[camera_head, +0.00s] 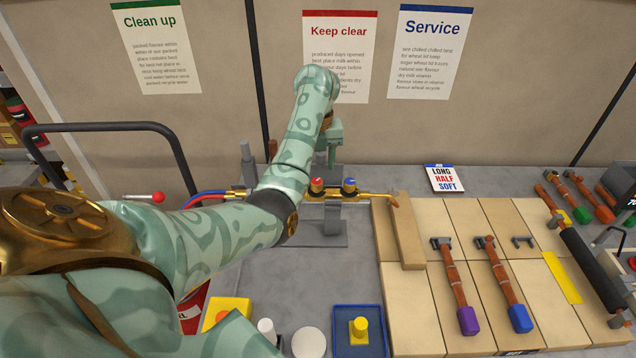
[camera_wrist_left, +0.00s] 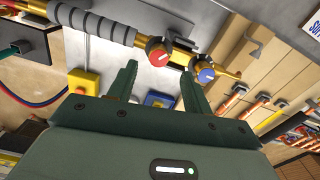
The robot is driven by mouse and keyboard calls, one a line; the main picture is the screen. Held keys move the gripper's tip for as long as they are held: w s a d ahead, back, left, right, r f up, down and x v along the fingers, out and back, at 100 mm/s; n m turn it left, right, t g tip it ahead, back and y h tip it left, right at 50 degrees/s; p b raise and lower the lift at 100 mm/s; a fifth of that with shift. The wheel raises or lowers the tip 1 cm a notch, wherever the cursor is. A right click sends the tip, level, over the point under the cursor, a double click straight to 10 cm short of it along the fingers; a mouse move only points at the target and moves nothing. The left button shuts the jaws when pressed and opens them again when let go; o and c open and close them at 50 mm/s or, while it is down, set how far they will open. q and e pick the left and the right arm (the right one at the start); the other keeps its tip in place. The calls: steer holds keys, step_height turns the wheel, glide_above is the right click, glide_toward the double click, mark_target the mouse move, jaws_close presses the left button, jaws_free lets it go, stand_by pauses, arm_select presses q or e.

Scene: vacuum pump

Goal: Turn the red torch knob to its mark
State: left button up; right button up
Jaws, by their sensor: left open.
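The brass torch (camera_head: 365,193) lies level on a grey stand (camera_head: 322,228), with red and blue hoses at its left end. Its red knob (camera_head: 317,184) sits left of its blue knob (camera_head: 349,186). In the left wrist view the red knob (camera_wrist_left: 158,50) shows a pale line on its face, and the blue knob (camera_wrist_left: 205,74) is to its right. My left gripper (camera_head: 331,163) is open and points down just behind the torch. Its fingers (camera_wrist_left: 160,80) show apart and empty, with the red knob beyond the gap. I cannot make out the knob's mark. My right gripper is out of view.
A card (camera_head: 445,179) reading LONG, HALF, SOFT lies right of the torch. A blue tray (camera_head: 377,343) with a yellow piece and a white disc (camera_head: 308,342) are in front.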

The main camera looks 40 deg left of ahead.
mark_target(317, 181)
arm_select(q)
step_height(317, 181, down, 6)
steer(key=shift+f+b, duration=0.15)
steer(key=shift+b, duration=0.85)
steer(key=shift+s, duration=0.1)
steer(key=c, duration=1)
